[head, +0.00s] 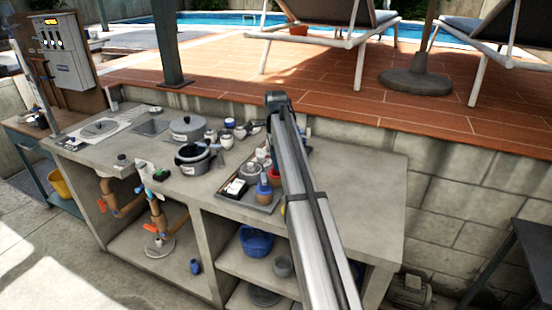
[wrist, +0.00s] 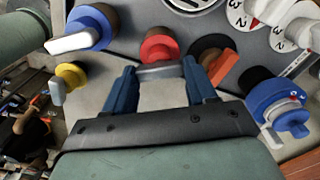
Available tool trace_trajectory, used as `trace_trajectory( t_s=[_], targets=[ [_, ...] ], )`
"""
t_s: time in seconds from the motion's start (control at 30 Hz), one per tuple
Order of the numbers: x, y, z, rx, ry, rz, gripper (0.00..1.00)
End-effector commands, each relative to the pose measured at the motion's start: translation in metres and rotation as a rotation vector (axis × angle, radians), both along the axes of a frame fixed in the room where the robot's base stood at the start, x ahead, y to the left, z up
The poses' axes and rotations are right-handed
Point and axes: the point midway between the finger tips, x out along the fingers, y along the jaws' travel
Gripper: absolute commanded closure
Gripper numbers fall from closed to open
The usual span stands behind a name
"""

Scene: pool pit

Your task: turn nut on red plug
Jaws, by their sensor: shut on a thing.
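In the wrist view, the red plug (wrist: 159,46) is a round red knob on a grey surface, just beyond my fingertips. A flat grey nut (wrist: 160,71) sits at its near side, between my two blue fingers. My gripper (wrist: 160,78) is shut on this grey piece, one finger at each end. How the nut seats on the plug is partly hidden. In the head view, my silver arm crosses the counter, and I cannot make out the gripper or the red plug there.
Close by in the wrist view are a blue knob (wrist: 90,27) with a white handle, a yellow knob (wrist: 70,76), an orange handle (wrist: 223,66) and a blue fitting (wrist: 277,105). The counter (head: 355,190) right of my arm is clear. A pot (head: 195,158) stands left.

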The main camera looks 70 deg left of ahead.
Motion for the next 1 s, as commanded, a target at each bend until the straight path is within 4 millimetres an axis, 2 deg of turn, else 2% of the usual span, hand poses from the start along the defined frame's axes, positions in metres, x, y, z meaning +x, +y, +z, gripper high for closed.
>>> trace_trajectory(
  t_s=[0.2, 0.5, 1.0],
  targets=[
    [-0.0007, 0.0001, -0.0007, -0.001, 0.001, -0.190, 0.74],
    [-0.0008, 0.0002, -0.0006, 0.000, 0.001, -0.385, 0.74],
    [-0.0006, 0.0004, -0.0005, 0.001, 0.001, -0.487, 0.74]
  ],
)
